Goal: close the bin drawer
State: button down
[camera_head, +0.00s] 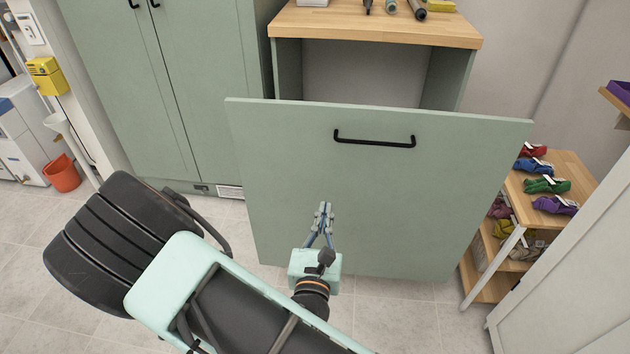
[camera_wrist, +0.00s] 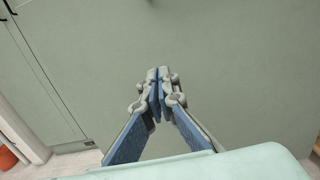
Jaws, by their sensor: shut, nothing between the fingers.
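The bin drawer (camera_head: 330,190) is pulled out from its cabinet, with its large green front panel facing me. A gap shows between the panel and the cabinet (camera_head: 455,80) under the wooden top. The black handle (camera_head: 375,140) is near the panel's upper edge. My gripper (camera_head: 325,208) is shut and empty, in front of the panel below and left of the handle. In the wrist view the panel (camera_wrist: 230,60) fills most of the background behind the shut fingertips (camera_wrist: 158,75). I cannot tell whether the fingertips touch the panel.
A tall green cupboard (camera_head: 150,80) stands left of the drawer. A wooden shelf (camera_head: 560,175) with several coloured folded cloths stands at the right, near a white panel (camera_head: 575,250). An orange bucket (camera_head: 62,174) is at far left. Tiled floor (camera_head: 400,315) is clear below the drawer.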

jog(key=b, duration=0.4)
send_near(329, 166)
jog(key=w, duration=0.5)
jog(key=shift+w+d+f, duration=0.1)
jog(key=shift+w+d, duration=0.15)
jog(key=shift+w, duration=0.7)
